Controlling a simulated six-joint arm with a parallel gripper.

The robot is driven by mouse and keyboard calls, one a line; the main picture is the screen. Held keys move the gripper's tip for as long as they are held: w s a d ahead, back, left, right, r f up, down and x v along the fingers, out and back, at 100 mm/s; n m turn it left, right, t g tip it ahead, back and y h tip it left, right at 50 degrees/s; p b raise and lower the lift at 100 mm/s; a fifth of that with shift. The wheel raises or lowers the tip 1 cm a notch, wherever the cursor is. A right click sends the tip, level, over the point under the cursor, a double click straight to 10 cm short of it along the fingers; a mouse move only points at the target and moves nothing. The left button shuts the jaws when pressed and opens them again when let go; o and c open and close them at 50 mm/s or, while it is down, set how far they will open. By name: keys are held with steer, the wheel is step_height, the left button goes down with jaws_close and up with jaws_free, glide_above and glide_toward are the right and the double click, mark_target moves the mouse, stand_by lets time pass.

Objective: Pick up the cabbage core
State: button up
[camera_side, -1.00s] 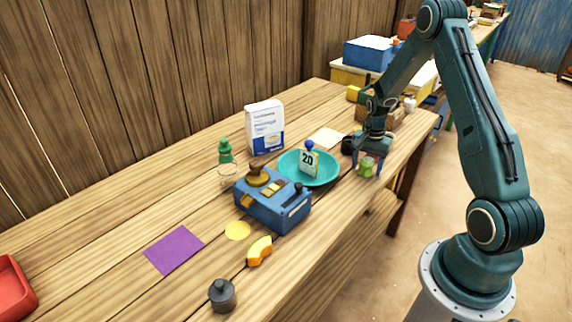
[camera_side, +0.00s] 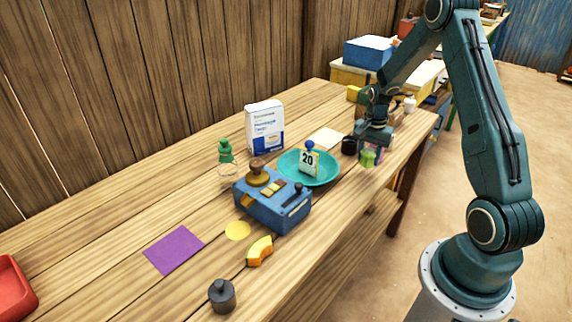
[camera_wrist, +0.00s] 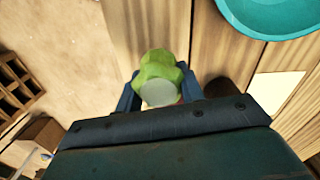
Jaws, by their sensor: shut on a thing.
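The cabbage core (camera_side: 368,158) is a small light-green lump with a pale cut end. It also shows in the wrist view (camera_wrist: 160,72), where it sits between the two blue fingers of my gripper (camera_wrist: 163,90). My gripper (camera_side: 368,153) is shut on it, near the right front edge of the wooden table. In the side view the fingers partly hide the core, and I cannot tell exactly how high it is above the table.
A small black object (camera_side: 348,146) is close by. A carton (camera_side: 264,127) stands behind. The front left tabletop has free room.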

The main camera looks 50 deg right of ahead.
mark_target(369, 149)
step_height(369, 149, up, 16)
steer(key=shift+r, duration=0.25)
steer(key=shift+w, duration=0.1)
stand_by(0.6)
